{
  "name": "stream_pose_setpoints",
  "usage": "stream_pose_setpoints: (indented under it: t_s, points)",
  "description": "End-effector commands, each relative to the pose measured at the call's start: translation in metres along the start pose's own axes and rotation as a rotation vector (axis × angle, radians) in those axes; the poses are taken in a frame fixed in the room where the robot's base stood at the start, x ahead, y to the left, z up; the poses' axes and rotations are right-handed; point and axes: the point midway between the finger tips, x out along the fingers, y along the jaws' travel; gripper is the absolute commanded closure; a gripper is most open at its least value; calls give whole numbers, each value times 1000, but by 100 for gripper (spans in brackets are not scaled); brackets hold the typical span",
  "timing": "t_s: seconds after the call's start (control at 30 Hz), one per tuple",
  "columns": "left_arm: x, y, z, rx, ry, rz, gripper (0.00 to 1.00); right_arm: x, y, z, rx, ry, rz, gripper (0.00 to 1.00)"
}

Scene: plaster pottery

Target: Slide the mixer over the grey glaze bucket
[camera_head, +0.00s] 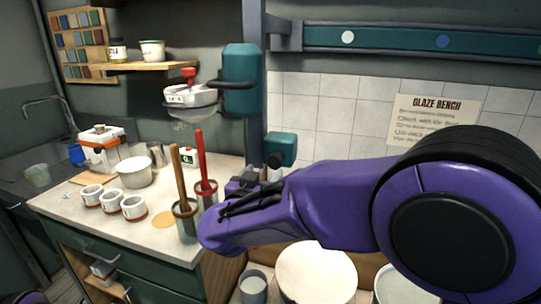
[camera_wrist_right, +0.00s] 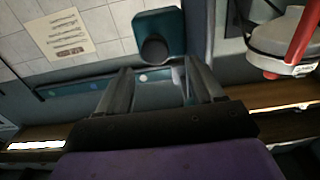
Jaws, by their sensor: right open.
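A teal box with a dark knob-like underside (camera_head: 281,148), which looks like the mixer, sits by the post below the rail (camera_head: 400,40); I cannot be sure it is the mixer. It also shows in the right wrist view (camera_wrist_right: 158,30), beyond the fingertips. My right gripper (camera_head: 252,198) is in front of it, open and empty; its spread fingers show in the wrist view (camera_wrist_right: 158,75). Below my right arm are a large pale bucket (camera_head: 315,275), a smaller bucket (camera_head: 253,288) and one partly hidden bucket (camera_head: 398,288). I cannot tell which is grey. My left gripper is out of view.
A white pan-like device with a red knob (camera_head: 190,96) hangs from a teal wall unit (camera_head: 241,78). The counter (camera_head: 75,205) holds several cups, a white pot (camera_head: 134,173) and two tool jars (camera_head: 187,220) (camera_head: 207,196) close to my right gripper. The rail carries coloured dots.

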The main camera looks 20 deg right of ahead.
Motion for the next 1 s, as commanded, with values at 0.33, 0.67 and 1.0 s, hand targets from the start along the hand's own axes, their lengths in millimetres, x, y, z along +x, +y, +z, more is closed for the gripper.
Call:
stream_pose_setpoints:
  t_s: [0.33, 0.67, 1.0]
  points:
    - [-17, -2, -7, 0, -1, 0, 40, 75, 3, -2, 3, -1, 4, 33]
    - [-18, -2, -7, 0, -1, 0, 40, 89, 0, -1, 2, 1, 0, 33]
    - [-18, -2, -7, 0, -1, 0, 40, 89, 0, 0, 2, 0, 0, 100]
